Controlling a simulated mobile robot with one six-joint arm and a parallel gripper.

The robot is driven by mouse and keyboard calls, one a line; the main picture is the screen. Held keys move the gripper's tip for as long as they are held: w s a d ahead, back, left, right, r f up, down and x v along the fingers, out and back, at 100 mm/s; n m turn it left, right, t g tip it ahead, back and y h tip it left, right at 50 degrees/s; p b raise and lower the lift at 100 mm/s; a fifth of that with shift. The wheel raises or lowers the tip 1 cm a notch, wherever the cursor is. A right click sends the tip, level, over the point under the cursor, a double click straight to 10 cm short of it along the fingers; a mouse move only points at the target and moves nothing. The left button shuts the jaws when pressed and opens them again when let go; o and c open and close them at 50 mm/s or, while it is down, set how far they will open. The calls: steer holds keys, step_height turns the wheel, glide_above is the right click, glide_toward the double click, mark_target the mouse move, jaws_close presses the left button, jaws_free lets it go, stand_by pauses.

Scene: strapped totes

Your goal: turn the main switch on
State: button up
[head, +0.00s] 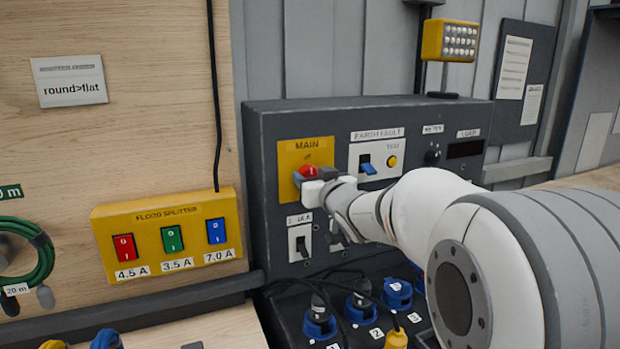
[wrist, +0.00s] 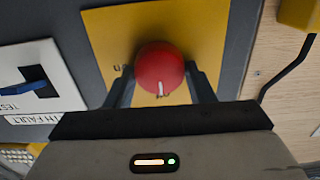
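The main switch is a round red knob (head: 308,171) on a yellow plate (head: 306,151) labelled MAIN, on the dark grey panel. In the wrist view the knob (wrist: 160,68) shows from the front, with a white mark at its lower edge. Small, partly hidden lettering is left of it on the plate (wrist: 205,22), upside down. My gripper (head: 313,177) is at the knob. In the wrist view its two dark fingers (wrist: 160,82) flank the knob closely on both sides and appear shut on it. The fingertips' contact is partly hidden.
An earth fault module (head: 376,160) with a blue toggle is right of the knob. A lower switch (head: 300,243) is just below. Blue sockets (head: 319,322) and cables fill the lower panel. A yellow flood splitter (head: 168,236) is on the wooden wall at left.

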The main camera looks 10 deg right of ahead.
steer(key=c, duration=0.4)
steer(key=shift+c, duration=0.2)
steer(key=shift+m, duration=0.3)
steer(key=m+p, duration=0.2)
steer(key=shift+r+m, duration=0.1)
steer(key=shift+m, duration=0.2)
steer(key=m+p, duration=0.2)
steer(key=m, duration=0.2)
steer(key=shift+d+m, duration=0.15)
steer(key=shift+m, duration=0.15)
steer(key=m+p, duration=0.1)
steer(key=m, duration=0.2)
steer(key=m+p, duration=0.1)
steer(key=m, duration=0.2)
steer(key=m+p, duration=0.1)
steer(key=m, duration=0.3)
steer(key=shift+d+f+p, duration=0.1)
steer(key=shift+f+p, duration=0.25)
